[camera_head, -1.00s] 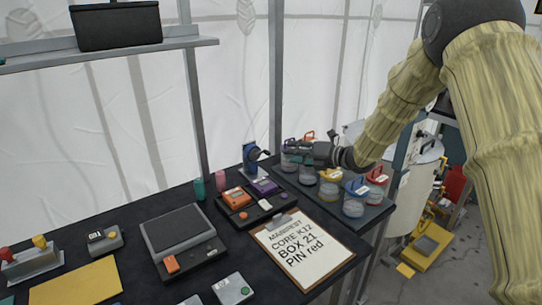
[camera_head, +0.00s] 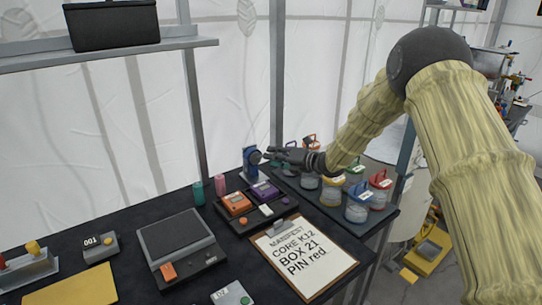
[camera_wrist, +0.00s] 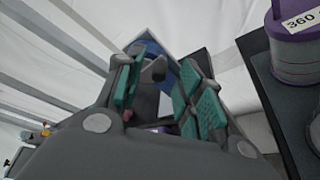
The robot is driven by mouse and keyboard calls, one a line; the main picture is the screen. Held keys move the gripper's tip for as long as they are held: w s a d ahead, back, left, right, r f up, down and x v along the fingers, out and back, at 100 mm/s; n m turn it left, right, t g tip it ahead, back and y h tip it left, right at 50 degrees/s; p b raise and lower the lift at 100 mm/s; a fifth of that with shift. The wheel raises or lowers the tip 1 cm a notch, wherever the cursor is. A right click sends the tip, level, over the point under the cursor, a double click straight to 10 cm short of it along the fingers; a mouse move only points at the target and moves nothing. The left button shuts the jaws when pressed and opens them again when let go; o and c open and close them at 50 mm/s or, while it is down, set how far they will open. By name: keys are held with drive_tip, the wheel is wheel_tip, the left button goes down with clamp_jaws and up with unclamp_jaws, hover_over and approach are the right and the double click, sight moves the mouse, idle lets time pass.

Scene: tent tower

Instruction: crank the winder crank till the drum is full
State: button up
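The winder is a small blue upright device (camera_head: 249,161) at the back edge of the black table, with a dark round part on its front. My gripper (camera_head: 270,154) reaches in from the right, its fingertips close in front of the winder. In the wrist view the gripper (camera_wrist: 158,92) is open, with teal pads on both sides. Part of the blue winder (camera_wrist: 158,48) and a dark grey knob-like piece (camera_wrist: 157,71), seemingly the crank, show between the fingers. I cannot tell whether the pads touch it. How full the drum is cannot be seen.
Several lidded jars, one with a yellow lid (camera_head: 332,190), stand on a dark tray just under my forearm. An orange device (camera_head: 236,203) and a purple one (camera_head: 263,190) sit before the winder. A manifest clipboard (camera_head: 341,262) lies at the front. Teal and pink cylinders stand left of the winder.

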drive_tip(key=shift+x, duration=0.9)
clamp_jaws()
drive_tip(key=shift+f, duration=0.15)
drive_tip(key=shift+f+m+y+b, duration=0.3)
drive_tip(key=shift+m+b, duration=0.1)
drive_tip(key=shift+b, duration=0.1)
drive_tip(key=f+m+y+b, duration=0.1)
drive_tip(key=m+b, duration=0.1)
drive_tip(key=shift+f+m+b, duration=0.15)
drive_tip(key=shift+m+b, duration=0.15)
drive_tip(key=shift+f+m+y+b, duration=0.5)
drive_tip(key=shift+m+b, duration=0.35)
drive_tip(key=shift+m, duration=0.15)
drive_tip(key=shift+s+a+f+m+t+y+b, duration=0.1)
drive_tip(key=shift+m+t+y+b, duration=0.15)
drive_tip(key=shift+m+b, duration=0.3)
drive_tip(key=shift+s+a+f+m+t+y+b, duration=0.15)
drive_tip(key=shift+m+t+y+b, duration=0.15)
drive_tip(key=shift+m, duration=0.45)
